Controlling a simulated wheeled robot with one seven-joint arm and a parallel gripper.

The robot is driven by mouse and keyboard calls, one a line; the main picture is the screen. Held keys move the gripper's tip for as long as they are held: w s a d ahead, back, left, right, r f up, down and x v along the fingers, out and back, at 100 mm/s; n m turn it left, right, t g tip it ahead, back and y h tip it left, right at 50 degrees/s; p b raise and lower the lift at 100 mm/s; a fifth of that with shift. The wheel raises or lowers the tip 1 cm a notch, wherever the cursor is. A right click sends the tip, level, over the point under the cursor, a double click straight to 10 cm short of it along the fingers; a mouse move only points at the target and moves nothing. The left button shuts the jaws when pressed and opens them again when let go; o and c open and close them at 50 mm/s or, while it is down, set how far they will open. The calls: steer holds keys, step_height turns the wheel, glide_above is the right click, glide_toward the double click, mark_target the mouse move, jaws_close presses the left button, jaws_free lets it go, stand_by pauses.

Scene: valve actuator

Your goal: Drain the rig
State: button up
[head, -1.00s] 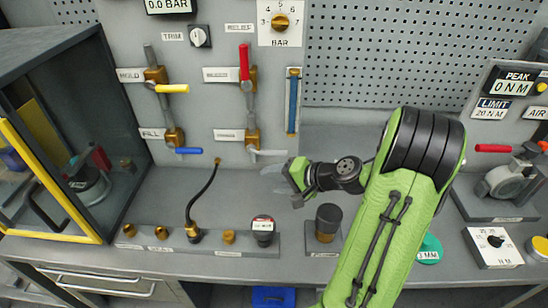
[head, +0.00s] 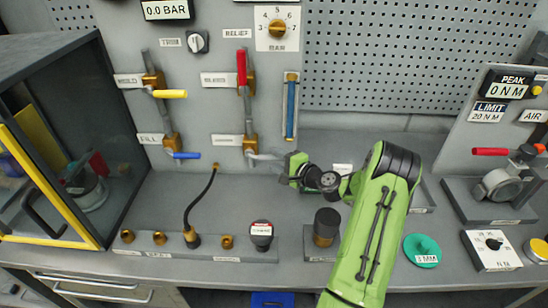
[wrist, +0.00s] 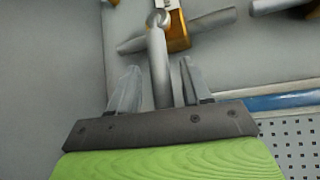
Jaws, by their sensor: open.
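The grey-handled valve (head: 250,147) is at the lower right of the piping on the back panel; its label is too small to read surely. Its grey lever (head: 264,157) points right. My gripper (head: 282,165) is open at the lever's free end. In the wrist view, the lever (wrist: 158,65) runs down between the two open fingers of my gripper (wrist: 158,88), with a gap visible on both sides. The brass valve body (wrist: 178,32) lies beyond the fingertips. The pressure display (head: 166,9) reads 0.0 BAR.
Other valves have a yellow lever (head: 170,94), a blue lever (head: 185,155) and an upright red lever (head: 242,68). A blue sight tube (head: 291,105) stands right of the grey valve. A black hose (head: 201,200) rises from the bench fittings. A glass-sided cabinet (head: 75,130) stands left.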

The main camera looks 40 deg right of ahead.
steer(key=shift+w+a+f, duration=0.1)
steer(key=shift+w, duration=0.55)
jaws_close()
